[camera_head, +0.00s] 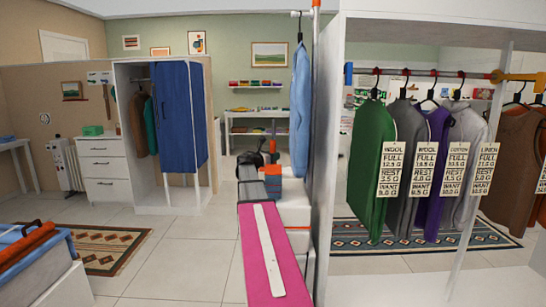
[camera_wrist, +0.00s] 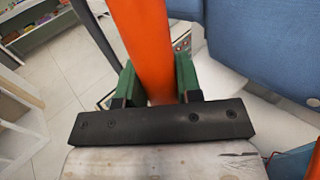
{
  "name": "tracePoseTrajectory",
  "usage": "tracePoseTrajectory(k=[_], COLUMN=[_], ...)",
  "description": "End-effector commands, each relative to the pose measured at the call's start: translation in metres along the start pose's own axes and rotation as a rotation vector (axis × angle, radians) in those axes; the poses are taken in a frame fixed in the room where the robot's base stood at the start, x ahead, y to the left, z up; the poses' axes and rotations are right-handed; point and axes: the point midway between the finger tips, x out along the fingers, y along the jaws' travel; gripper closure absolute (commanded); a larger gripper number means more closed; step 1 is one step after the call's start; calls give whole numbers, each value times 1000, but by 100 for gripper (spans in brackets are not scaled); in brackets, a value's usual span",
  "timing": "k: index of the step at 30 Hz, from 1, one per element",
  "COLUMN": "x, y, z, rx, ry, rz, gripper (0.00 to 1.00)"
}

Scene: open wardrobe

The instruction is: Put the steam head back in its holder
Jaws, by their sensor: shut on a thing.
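In the wrist view the green fingers of my gripper (camera_wrist: 157,78) are closed on both sides of a thick orange shaft, which looks like the handle of the steam head (camera_wrist: 143,35). The far end of the steam head is out of that view. In the head view my arm reaches forward, and my gripper is small and partly hidden beyond it; a thin orange upright piece (camera_head: 273,129) shows there. A pole (camera_head: 313,70) with an orange top stands just to the right. I cannot make out the steam head's holder clearly.
A blue garment (camera_head: 300,110) hangs close to the right of my gripper, also in the wrist view (camera_wrist: 255,40). A white wardrobe panel (camera_head: 330,150) rises to the right. Tagged garments (camera_head: 375,170) hang on a rail beyond it. Open floor (camera_head: 180,250) lies left.

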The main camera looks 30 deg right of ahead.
Motion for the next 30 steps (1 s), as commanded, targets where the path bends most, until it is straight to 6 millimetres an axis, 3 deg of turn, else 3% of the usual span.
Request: tracePoseTrajectory(k=[24, 25, 27, 30], x=[0, 0, 0, 0], y=[0, 0, 0, 0], z=[-17, -17, -17, -17], rx=[0, 0, 0, 0], ry=[-1, -1, -1, 0], rz=[0, 0, 0, 0], gripper=[100, 58, 38, 38])
